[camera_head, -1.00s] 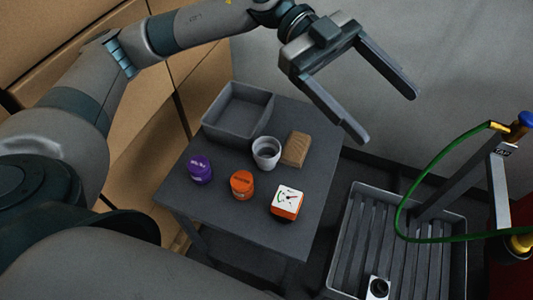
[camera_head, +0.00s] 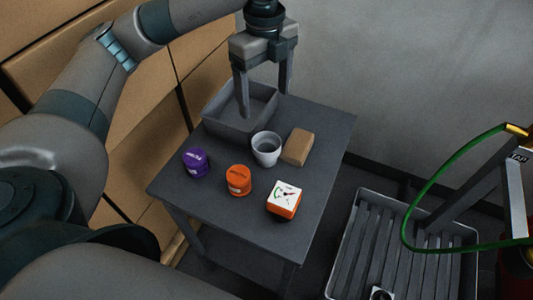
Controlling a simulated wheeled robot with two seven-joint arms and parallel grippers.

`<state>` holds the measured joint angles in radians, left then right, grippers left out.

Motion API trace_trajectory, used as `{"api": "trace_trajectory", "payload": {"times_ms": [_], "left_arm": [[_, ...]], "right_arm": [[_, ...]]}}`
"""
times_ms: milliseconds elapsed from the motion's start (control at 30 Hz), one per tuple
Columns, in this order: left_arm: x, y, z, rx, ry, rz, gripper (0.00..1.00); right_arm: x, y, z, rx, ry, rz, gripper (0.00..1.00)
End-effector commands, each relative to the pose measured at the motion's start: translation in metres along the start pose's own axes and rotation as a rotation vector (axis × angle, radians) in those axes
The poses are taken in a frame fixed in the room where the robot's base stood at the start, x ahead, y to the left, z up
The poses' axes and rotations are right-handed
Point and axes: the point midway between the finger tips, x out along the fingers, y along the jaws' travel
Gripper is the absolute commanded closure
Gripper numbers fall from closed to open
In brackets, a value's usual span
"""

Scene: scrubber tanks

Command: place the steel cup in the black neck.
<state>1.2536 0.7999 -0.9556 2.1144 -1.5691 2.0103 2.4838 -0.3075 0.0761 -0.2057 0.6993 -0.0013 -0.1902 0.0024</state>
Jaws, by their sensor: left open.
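A pale grey cup (camera_head: 266,150), which looks like the steel cup, stands upright and open-topped on the dark table. My left gripper (camera_head: 264,104) is open and empty, pointing down above the back of the table. Its fingers are behind the cup in the picture, over the right part of the grey bin, and apart from the cup. A small pale piece with a dark round opening (camera_head: 381,293) shows at the bottom edge, in the slatted tray; it may be the black neck, but it is mostly cut off. My right gripper is not in view.
The table (camera_head: 235,209) also holds a grey bin (camera_head: 218,124), a brown block (camera_head: 297,146), a purple lidded jar (camera_head: 195,163), an orange jar (camera_head: 238,180) and an orange-white gauge box (camera_head: 284,200). The slatted tray (camera_head: 470,238) stands right, below a green hose (camera_head: 433,186).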

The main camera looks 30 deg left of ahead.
Motion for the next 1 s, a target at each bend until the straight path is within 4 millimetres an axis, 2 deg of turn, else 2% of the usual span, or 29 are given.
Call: {"api": "trace_trajectory", "payload": {"times_ms": [467,1000], "left_arm": [[0.005,0.000,0.000,0.002,0.001,0.002,0.21],[0.062,0.000,-0.001,0.003,0.004,0.004,0.21]], "right_arm": [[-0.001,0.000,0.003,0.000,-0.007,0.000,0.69],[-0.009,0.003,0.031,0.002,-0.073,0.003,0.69]]}}
